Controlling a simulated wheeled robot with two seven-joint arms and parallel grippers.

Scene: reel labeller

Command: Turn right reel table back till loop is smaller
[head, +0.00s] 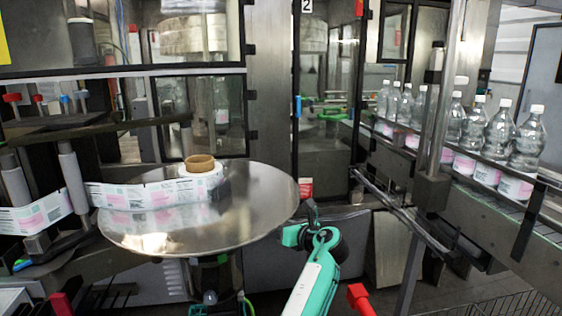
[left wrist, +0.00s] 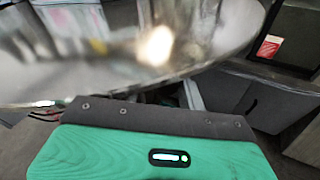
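The reel table (head: 250,215) is a shiny round metal disc.
Several clear bottles (head: 495,130) stand on a conveyor at the right. Grey rollers (head: 75,182) stand left of the disc. Glazed machine doors (head: 325,100) rise behind it. A metal rail (head: 400,210) slants right of my right arm.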

